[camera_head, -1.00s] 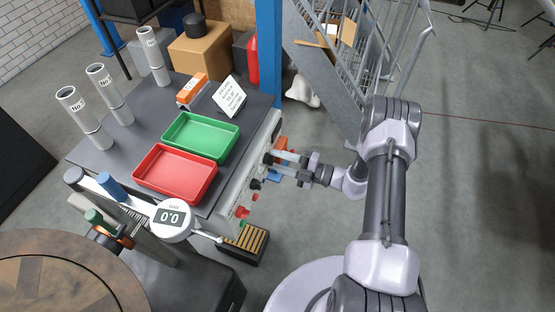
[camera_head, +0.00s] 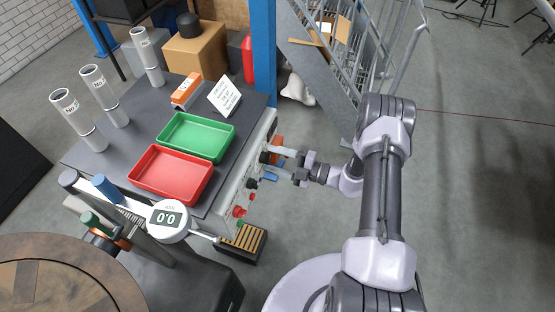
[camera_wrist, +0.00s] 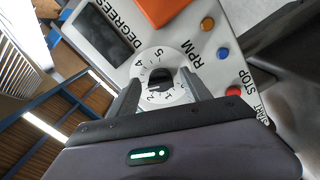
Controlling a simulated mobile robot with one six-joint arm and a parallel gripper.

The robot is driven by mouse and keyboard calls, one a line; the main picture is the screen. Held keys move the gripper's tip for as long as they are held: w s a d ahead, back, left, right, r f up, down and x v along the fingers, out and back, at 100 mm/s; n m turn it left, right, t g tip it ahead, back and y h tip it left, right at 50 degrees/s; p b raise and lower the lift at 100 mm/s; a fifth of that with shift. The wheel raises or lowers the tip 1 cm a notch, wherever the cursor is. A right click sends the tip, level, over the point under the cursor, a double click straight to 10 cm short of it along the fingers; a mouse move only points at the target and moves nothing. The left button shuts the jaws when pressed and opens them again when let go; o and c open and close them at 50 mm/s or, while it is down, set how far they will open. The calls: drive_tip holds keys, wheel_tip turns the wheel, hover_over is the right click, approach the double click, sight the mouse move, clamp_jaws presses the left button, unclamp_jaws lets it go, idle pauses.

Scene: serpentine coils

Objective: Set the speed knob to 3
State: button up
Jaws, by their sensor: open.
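The speed knob (camera_wrist: 160,86) is a black knob on a white round dial (camera_wrist: 146,68) numbered around its edge, beside the letters RPM, in the wrist view. Where its pointer stands is too small to tell. My gripper (camera_wrist: 161,80) is open, with one finger at each side of the knob; I cannot tell whether they touch it. In the head view my gripper (camera_head: 270,160) reaches the front panel (camera_head: 236,187) of the bench from the right.
A dark display (camera_wrist: 103,35), an orange part (camera_wrist: 165,8), and blue (camera_wrist: 223,54) and red (camera_wrist: 233,90) buttons surround the dial. A red tray (camera_head: 171,174) and a green tray (camera_head: 197,136) lie on the bench.

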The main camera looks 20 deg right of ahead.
drive_tip(key=p+v, duration=0.2)
drive_tip(key=v, duration=1.5)
drive_tip(key=shift+s+p, duration=0.15)
drive_tip(key=shift+p, duration=0.15)
drive_tip(key=shift+d+r, duration=0.1)
drive_tip(key=shift+r, duration=0.05)
drive_tip(key=s+a+r+n+g+h, duration=0.1)
drive_tip(key=a+r+n+g+h, duration=0.2)
drive_tip(key=r+n, duration=0.45)
drive_tip(key=s+a+r+n+g, duration=0.1)
drive_tip(key=a+r+n+g, duration=0.3)
drive_tip(key=a+r+n, duration=0.3)
drive_tip(key=a+r+n+g+h, duration=0.2)
drive_tip(key=a+r+n+g, duration=0.1)
drive_tip(key=r+n, duration=0.5)
drive_tip(key=s+a+r+n+t+h, duration=0.2)
drive_tip(key=s+r+n, duration=0.3)
drive_tip(key=n, duration=0.5)
drive_tip(key=s+a+r+n+t+h+b, duration=0.1)
drive_tip(key=s+a+r+n+t+h, duration=0.2)
drive_tip(key=s+r+n+h, duration=0.2)
drive_tip(key=s+n, duration=0.3)
drive_tip(key=n, duration=0.3)
drive_tip(key=shift+s+a+h, duration=0.15)
drive_tip(key=shift+a+h, duration=0.1)
drive_tip(key=shift+h, duration=0.05)
